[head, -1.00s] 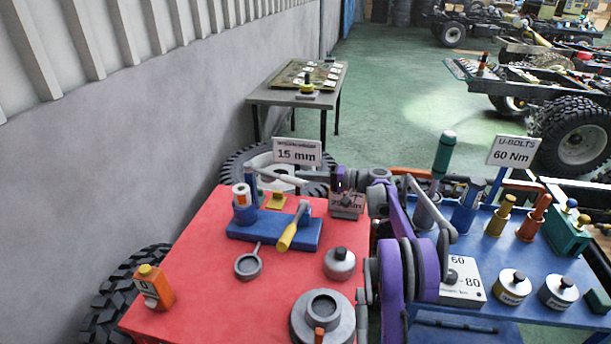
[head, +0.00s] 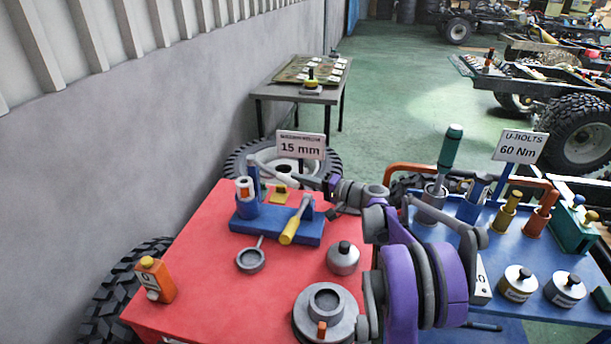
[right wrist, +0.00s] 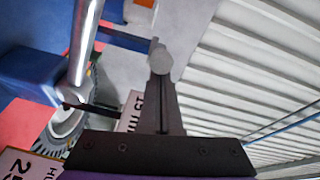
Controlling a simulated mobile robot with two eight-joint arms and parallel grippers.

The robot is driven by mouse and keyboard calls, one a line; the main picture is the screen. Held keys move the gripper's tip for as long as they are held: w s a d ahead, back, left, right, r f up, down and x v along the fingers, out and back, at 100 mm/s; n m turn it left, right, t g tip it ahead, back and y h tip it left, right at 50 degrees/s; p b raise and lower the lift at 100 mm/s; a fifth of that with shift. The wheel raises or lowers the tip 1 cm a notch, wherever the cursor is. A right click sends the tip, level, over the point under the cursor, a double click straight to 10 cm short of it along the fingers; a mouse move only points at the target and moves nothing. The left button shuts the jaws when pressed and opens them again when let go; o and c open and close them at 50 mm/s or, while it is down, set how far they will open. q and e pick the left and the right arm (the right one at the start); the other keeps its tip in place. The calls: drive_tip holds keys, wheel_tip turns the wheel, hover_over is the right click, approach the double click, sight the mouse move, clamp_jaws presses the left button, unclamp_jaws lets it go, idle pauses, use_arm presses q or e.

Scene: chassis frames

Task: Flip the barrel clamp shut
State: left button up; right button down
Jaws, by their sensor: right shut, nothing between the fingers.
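The barrel clamp has a blue base (head: 250,227) on the red table top (head: 200,270). At its left end stand a blue block with a white-and-orange barrel (head: 244,188) and a thin blue post. A light grey bar (head: 262,166) slants from near the post's top toward the right, raised off the base. A yellow-handled lever (head: 290,232) lies across the base's right part. My right gripper (head: 303,179) is shut and empty, behind and above the base's right end. In the right wrist view its closed fingers (right wrist: 161,75) are beside a shiny bar (right wrist: 84,40). My left gripper is not in view.
A 15 mm sign (head: 301,146) stands behind the clamp. A grey ring (head: 251,260), a round grey weight (head: 343,258) and a large grey hub (head: 325,312) occupy the front of the red table. An orange bottle (head: 155,280) stands at left. A crowded blue table (head: 515,258) is at right.

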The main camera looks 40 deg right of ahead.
drive_tip(key=a+m+h, duration=0.1)
drive_tip(key=a+h, duration=0.1)
drive_tip(key=a, duration=0.5)
drive_tip(key=shift+s+a+t, duration=0.2)
drive_tip(key=shift+s+t, duration=0.1)
drive_tip(key=shift+s, duration=0.05)
drive_tip(key=shift+p, duration=0.3)
